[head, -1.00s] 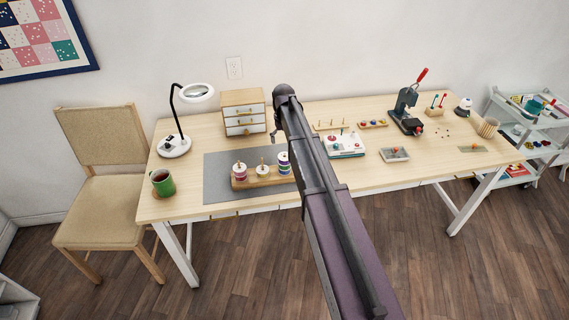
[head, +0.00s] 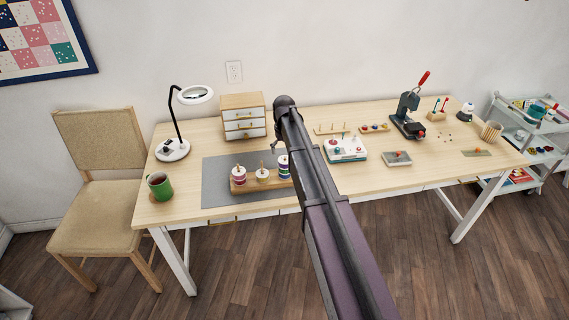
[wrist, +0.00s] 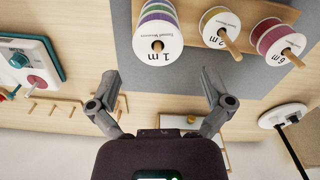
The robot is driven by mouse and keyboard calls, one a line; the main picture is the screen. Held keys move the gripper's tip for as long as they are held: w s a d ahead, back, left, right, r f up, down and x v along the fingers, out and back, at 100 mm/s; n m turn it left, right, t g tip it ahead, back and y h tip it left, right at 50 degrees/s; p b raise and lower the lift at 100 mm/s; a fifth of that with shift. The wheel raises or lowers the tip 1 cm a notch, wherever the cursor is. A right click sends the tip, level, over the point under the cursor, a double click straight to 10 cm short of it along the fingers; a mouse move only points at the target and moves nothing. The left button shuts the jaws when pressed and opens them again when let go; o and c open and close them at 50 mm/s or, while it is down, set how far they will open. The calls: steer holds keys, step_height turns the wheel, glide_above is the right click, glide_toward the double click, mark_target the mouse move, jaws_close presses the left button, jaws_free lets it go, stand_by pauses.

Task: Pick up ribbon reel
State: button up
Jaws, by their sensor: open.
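Three ribbon reels stand on pegs of a wooden rack (head: 240,187) on the grey mat. In the head view they are a magenta-striped reel (head: 239,176), a thin cream reel (head: 262,174) and a reel with several coloured bands (head: 283,168). My gripper (wrist: 159,74) is open and empty, apart from the reels. The 1 m reel appears nearest its opening. In the head view my arm hides most of the gripper.
A small drawer cabinet (head: 243,123) stands behind the mat (head: 218,178). A magnifier lamp (head: 173,148) and green mug (head: 160,186) are at the left. A white device (head: 345,150), a press (head: 408,117) and small trays lie to the right. A chair (head: 100,190) stands left.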

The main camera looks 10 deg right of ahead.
mark_target(285, 158)
steer(key=shift+f, duration=0.1)
steer(key=shift+s+d+f+b, duration=0.1)
steer(key=shift+f+b, duration=1.15)
steer(key=shift+b, duration=0.05)
steer(key=shift+s+d+f+b, duration=0.1)
steer(key=shift+f+b, duration=1.15)
steer(key=shift+b, duration=0.05)
steer(key=c, duration=0.9)
